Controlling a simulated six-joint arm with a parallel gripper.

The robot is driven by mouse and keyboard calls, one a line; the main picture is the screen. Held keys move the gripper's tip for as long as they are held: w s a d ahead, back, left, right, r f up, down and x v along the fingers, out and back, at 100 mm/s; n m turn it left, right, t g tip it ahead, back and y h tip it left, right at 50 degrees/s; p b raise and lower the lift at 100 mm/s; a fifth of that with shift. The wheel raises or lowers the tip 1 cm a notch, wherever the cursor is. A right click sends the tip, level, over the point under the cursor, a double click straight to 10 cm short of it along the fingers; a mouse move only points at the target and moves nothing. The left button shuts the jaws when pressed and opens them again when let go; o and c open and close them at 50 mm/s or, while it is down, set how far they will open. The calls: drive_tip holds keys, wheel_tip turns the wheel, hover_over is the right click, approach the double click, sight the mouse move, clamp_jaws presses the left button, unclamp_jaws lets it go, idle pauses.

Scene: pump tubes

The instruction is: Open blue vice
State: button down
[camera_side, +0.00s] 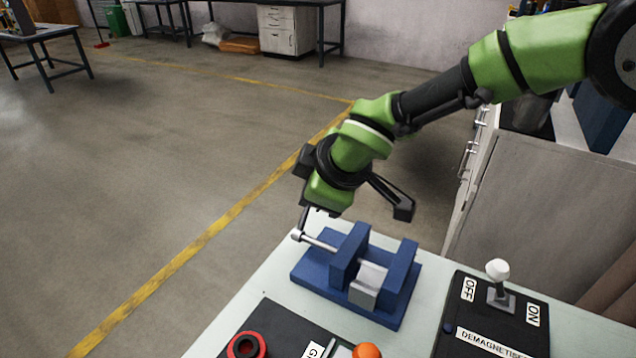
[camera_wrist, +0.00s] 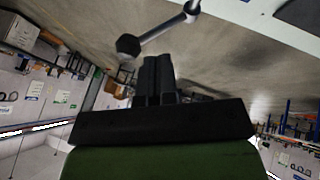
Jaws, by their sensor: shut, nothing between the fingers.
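The blue vice (camera_side: 318,272) stands on the light bench top in the side view. A silvery block (camera_side: 364,292) sits between its jaws. Its screw and thin handle bar (camera_side: 318,242) stick out at the left end. The handle bar also shows in the wrist view (camera_wrist: 165,33), running from a dark knob to a silvery end. My gripper (camera_wrist: 158,62) has its two black fingers together in the wrist view, with nothing between them. The fingertips are close to the dark knob; whether they touch it I cannot tell. In the side view my wrist hides the fingers.
A black demagnetiser box (camera_side: 490,322) with a white-knobbed lever stands right of the vice. A dark panel with a red ring (camera_side: 246,346) and an orange knob (camera_side: 367,350) are at the front. A grey cabinet (camera_side: 545,190) is behind right. Open floor lies left.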

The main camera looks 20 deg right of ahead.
drive_tip(key=shift+w+d+f, duration=0.2)
drive_tip(key=shift+w, duration=0.35)
drive_tip(key=shift+w+d+f, duration=0.15)
drive_tip(key=shift+w+d, duration=0.05)
drive_tip(key=shift+w, duration=0.3)
drive_tip(key=shift+w+d+f, duration=0.4)
drive_tip(key=shift+w+d, duration=0.2)
drive_tip(key=shift+w, duration=0.25)
drive_tip(key=s+a+v, duration=0.1)
drive_tip(key=v, duration=1.2)
drive_tip(key=shift+s+a, duration=0.3)
drive_tip(key=shift+s, duration=0.1)
